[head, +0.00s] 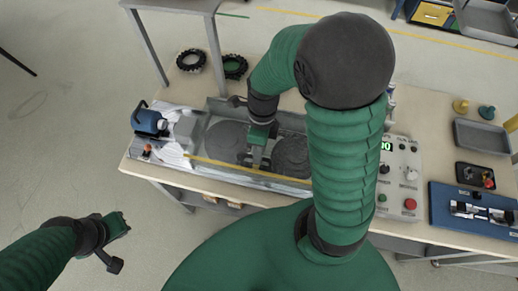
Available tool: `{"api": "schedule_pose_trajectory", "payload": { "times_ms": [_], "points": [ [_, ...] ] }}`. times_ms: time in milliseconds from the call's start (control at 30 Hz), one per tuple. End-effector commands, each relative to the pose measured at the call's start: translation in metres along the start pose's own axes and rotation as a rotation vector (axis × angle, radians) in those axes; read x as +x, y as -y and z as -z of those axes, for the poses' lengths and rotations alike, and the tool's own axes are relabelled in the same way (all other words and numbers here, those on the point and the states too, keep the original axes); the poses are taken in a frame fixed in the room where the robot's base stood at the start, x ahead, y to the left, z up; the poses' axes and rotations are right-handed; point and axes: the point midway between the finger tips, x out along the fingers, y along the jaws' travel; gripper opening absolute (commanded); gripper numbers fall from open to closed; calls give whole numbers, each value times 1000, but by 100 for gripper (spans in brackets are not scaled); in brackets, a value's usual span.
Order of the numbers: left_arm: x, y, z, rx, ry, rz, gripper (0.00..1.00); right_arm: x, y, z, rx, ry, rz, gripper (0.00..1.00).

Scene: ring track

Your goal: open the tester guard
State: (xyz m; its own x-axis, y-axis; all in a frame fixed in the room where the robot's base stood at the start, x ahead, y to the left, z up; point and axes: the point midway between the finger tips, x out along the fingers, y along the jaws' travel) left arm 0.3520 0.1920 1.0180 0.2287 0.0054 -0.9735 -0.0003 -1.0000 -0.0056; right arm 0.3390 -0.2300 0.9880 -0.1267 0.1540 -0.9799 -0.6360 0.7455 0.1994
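The tester (203,120) is a long grey unit on the workbench, with two dark round discs (226,141) in its bed. A yellow strip (215,163) runs along its front edge; I take it as the guard's edge, but how far the guard is open is unclear. My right gripper (257,162) points down over the tester between the discs, just behind the yellow strip. Whether its fingers touch anything cannot be told. My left gripper (119,246) is open and empty over the floor, left of the bench and away from the tester.
A control box (398,180) with a green display and red button stands right of the tester. A blue motor-like unit (148,121) is at its left end. Black rings (191,60) lie behind. A blue fixture (468,211) and grey tray (482,136) are farther right.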

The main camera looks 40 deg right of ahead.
Motion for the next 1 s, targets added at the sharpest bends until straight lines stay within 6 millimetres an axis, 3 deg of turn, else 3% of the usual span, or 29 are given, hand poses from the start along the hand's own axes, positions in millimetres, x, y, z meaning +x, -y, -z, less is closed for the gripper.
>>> {"api": "schedule_pose_trajectory", "payload": {
  "times_ms": [33, 200, 1000],
  "points": [
    [0, 0, 0, 0, 0, 0, 0, 0, 0, 0, -1, 0, 0, 18],
    [0, 0, 0, 0, 0, 0, 0, 0, -1, -2, -1, 0, 3, 0],
    [0, 0, 0, 0, 0, 0, 0, -1, 1, -2, -1, 2, 3, 0]
  ]
}}
